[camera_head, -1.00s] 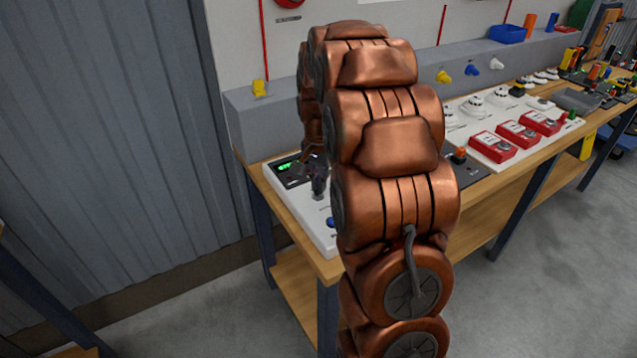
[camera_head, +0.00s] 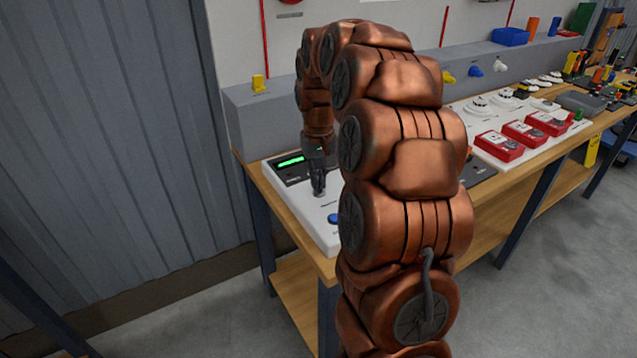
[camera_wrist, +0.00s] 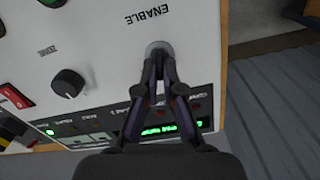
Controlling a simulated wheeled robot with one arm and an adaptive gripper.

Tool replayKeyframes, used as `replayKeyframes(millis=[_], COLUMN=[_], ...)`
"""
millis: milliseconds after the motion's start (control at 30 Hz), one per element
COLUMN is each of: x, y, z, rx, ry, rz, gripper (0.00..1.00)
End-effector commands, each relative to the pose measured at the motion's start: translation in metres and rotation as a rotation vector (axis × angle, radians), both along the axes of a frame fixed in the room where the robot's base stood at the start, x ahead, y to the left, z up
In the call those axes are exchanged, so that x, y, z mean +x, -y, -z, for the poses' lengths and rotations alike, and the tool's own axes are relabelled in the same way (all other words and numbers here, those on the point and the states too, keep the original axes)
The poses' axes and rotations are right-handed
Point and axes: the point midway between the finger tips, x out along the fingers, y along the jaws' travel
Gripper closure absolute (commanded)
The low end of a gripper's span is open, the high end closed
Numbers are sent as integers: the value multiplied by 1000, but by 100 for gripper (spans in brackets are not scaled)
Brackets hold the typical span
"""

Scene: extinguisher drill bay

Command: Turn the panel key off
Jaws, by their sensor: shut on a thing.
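The white control panel (camera_head: 311,213) lies on the near left end of the workbench, with a lit green display (camera_head: 290,161) in its dark strip. In the wrist view the panel face (camera_wrist: 98,55) fills the left and middle, with the word ENABLE printed above a round metal key switch (camera_wrist: 158,48). My gripper (camera_head: 319,190) points down at the panel. In the wrist view my gripper (camera_wrist: 159,62) has its fingertips closed together at that switch. The key itself is mostly hidden between the fingertips, so its angle cannot be told.
A black knob (camera_wrist: 68,83) sits left of the switch, and red and yellow controls (camera_wrist: 17,97) lie further left. A blue button (camera_head: 334,218) is near the panel's front. Red boxes (camera_head: 499,145) stand further right on the bench (camera_head: 535,152).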

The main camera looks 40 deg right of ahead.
Motion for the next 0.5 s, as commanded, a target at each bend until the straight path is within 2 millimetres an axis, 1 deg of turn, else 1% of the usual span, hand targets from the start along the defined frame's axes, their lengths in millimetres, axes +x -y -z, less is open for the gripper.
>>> replayKeyframes(millis=[200,500], x=[1,0], y=[-2,-2], z=[1,1], rx=[0,0], ry=[1,-1], rz=[-141,-242], gripper=[100,100])
